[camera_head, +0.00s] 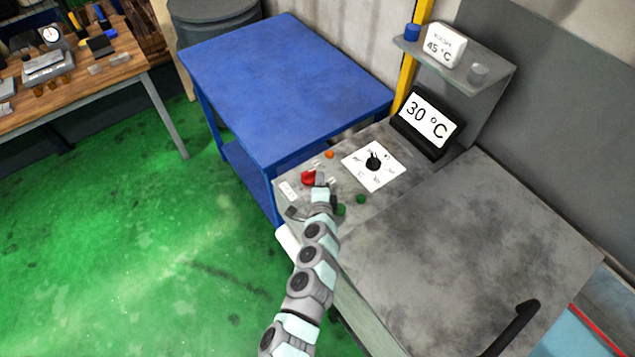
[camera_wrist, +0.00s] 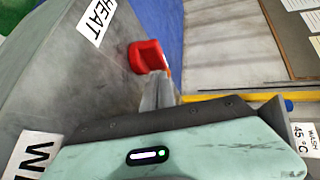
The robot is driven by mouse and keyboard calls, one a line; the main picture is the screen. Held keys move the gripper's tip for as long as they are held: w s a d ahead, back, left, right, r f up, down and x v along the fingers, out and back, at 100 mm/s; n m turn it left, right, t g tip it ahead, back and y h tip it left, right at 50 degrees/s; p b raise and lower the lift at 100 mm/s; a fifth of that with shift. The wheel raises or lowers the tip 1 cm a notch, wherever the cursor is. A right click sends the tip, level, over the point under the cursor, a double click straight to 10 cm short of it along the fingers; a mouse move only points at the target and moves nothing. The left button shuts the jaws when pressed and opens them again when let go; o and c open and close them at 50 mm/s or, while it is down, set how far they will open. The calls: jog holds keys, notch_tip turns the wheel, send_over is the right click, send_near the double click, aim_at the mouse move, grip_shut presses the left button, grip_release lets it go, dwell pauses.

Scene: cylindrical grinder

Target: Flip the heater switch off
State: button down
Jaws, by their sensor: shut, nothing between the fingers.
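The heater switch is a red knob (camera_head: 308,178) on the grey control panel. In the wrist view the red knob (camera_wrist: 146,56) stands out from the panel beside a white label reading HEAT (camera_wrist: 96,20). My gripper (camera_head: 320,180) is at the panel, just right of the knob in the head view. In the wrist view my gripper (camera_wrist: 159,78) is shut and empty, its fingertips overlapping the knob's lower edge. I cannot tell whether they touch it. The fingers hide a little of the knob's base.
The panel also has an orange lamp (camera_head: 329,155), a black dial (camera_head: 373,162), green buttons (camera_head: 361,199) and a display reading 30 °C (camera_head: 427,118). A grey lid (camera_head: 470,240) lies to the right. A blue table (camera_head: 285,85) stands behind. Green floor (camera_head: 130,250) is open at left.

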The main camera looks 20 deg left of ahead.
jog(key=shift+w, duration=0.45)
dwell(0.6)
jog(key=shift+s+d, duration=0.1)
dwell(1.3)
jog(key=v, duration=0.9)
jog(key=shift+s+b, duration=0.2)
jog(key=shift+b, duration=0.1)
jog(key=shift+s+d+r, duration=0.25)
jog(key=shift+s+r, duration=0.05)
jog(key=shift+s, duration=0.25)
